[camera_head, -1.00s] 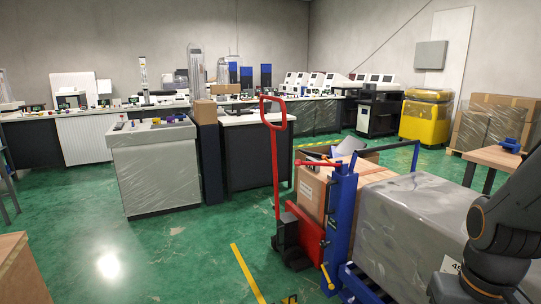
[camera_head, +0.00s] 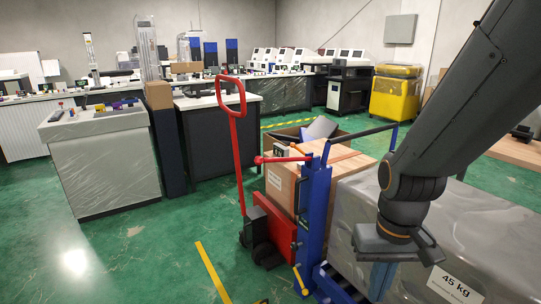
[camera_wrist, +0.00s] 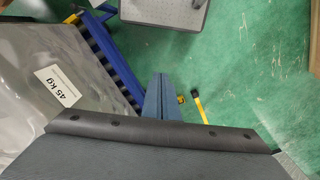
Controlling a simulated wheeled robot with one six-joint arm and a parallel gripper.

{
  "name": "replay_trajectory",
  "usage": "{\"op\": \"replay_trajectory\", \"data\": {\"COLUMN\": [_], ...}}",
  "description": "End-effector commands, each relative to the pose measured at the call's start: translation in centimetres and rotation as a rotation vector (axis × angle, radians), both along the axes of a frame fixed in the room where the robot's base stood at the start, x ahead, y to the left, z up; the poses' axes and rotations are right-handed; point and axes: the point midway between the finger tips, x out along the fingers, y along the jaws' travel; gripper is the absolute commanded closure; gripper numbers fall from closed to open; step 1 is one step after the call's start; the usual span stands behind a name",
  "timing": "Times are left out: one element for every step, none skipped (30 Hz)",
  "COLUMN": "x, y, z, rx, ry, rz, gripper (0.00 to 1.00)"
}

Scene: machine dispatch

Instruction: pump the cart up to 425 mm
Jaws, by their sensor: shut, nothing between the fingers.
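A red tow handle (camera_head: 236,120) stands upright from a red wheeled base (camera_head: 274,228) in the head view. Beside it is a blue upright post (camera_head: 314,215) with a red lever (camera_head: 280,159) near its top and a yellow bar (camera_head: 300,280) low down. I cannot tell exactly where one cart ends and the other begins. A blue roller frame (camera_wrist: 110,62) shows in the wrist view, beside a grey wrapped load labelled 45 kg (camera_head: 352,205). My gripper (camera_head: 378,288) is shut and empty, pointing down in front of this load. Its blue fingers also show in the wrist view (camera_wrist: 161,92). No height reading is legible.
A cardboard box (camera_head: 281,186) sits behind the blue post, with an open carton (camera_head: 290,137) beyond. A wrapped cabinet (camera_head: 105,165) stands at left. Green floor is open at the lower left, with a yellow floor line (camera_head: 211,272). A wooden table (camera_head: 515,150) is at right.

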Motion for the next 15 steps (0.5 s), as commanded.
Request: {"op": "replay_trajectory", "data": {"x": [0.0, 0.0, 0.0, 0.0, 0.0, 0.0, 0.0, 0.1, 0.4, 0.7, 1.3, 2.2, 3.1, 4.2, 5.9], "y": [0.0, 0.0, 0.0, 0.0, 0.0, 0.0, 0.0, 0.0, 0.0, 0.0, -0.1, -0.1, -0.1, -0.1, -0.1], "z": [0.0, 0.0, 0.0, 0.0, 0.0, 0.0, 0.0, 0.0, -0.1, -0.2, -0.3, -0.5, -0.7, -0.9, -1.2], "rx": [0.0, 0.0, 0.0, 0.0, 0.0, 0.0, 0.0, 0.0, -0.002, -0.003, -0.005, -0.008, -0.012, -0.015, -0.019], "ry": [0.0, 0.0, 0.0, 0.0, 0.0, 0.0, 0.0, -0.003, -0.01, -0.02, -0.035, -0.062, -0.087, -0.118, -0.167], "rz": [0.0, 0.0, 0.0, 0.0, 0.0, 0.0, 0.0, 0.0, 0.001, 0.002, 0.003, 0.007, 0.01, 0.012, 0.016], "gripper": [1.0, 1.0, 1.0, 1.0, 1.0, 1.0, 1.0, 1.0, 1.0, 1.0, 1.0, 1.0, 1.0, 1.0, 1.0]}}
